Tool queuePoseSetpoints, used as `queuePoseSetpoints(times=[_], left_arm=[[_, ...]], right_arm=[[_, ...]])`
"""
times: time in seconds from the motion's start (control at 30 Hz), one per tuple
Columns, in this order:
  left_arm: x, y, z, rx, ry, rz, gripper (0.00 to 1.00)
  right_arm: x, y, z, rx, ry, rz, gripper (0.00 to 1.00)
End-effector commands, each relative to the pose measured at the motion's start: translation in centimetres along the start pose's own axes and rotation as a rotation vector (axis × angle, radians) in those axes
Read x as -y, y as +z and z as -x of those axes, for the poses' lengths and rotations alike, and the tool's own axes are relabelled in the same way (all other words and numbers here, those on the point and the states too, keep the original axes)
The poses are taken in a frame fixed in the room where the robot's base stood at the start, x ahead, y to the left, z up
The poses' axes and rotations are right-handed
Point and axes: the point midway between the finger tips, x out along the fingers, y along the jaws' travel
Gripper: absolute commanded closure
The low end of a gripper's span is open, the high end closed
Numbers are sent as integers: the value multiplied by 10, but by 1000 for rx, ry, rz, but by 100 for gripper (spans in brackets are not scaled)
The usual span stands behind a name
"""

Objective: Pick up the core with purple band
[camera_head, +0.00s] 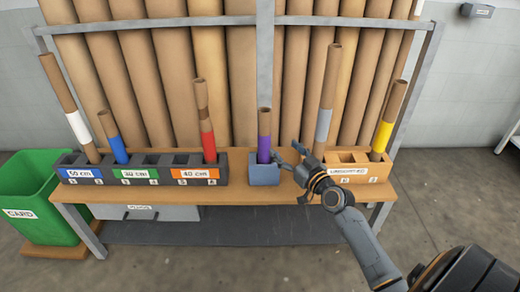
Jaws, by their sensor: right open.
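The core with the purple band (264,142) is a short brown tube. It stands upright in a small blue-grey holder (264,174) at the middle of the wooden bench. My right gripper (288,154) is open, just to the right of this core, with its fingers pointing left toward the band. A small gap seems to show between fingers and core, but contact is hard to judge at this size. My left gripper is not in view.
A dark rack (140,173) on the left holds cores with white, blue and red bands. A grey-banded core (324,120) stands close behind my right gripper. A yellow-banded core (382,135) stands in an orange rack (350,170). Tall tubes line the back.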

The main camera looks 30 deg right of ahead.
Motion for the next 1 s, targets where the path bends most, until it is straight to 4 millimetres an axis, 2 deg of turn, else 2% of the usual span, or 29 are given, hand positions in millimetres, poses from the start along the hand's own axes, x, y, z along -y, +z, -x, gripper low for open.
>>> queuePoseSetpoints(times=[0.23,0.3,0.67,0.9,1.0], left_arm=[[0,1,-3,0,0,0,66],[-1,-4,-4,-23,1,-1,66],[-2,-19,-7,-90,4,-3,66],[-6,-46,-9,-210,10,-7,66],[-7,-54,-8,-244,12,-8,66]], right_arm=[[0,-1,-47,-1,0,-4,34],[0,0,-58,0,0,-4,34],[0,-1,-86,1,0,-4,34],[-1,-1,-119,3,0,-4,34],[-1,-1,-125,4,-1,-2,34]])
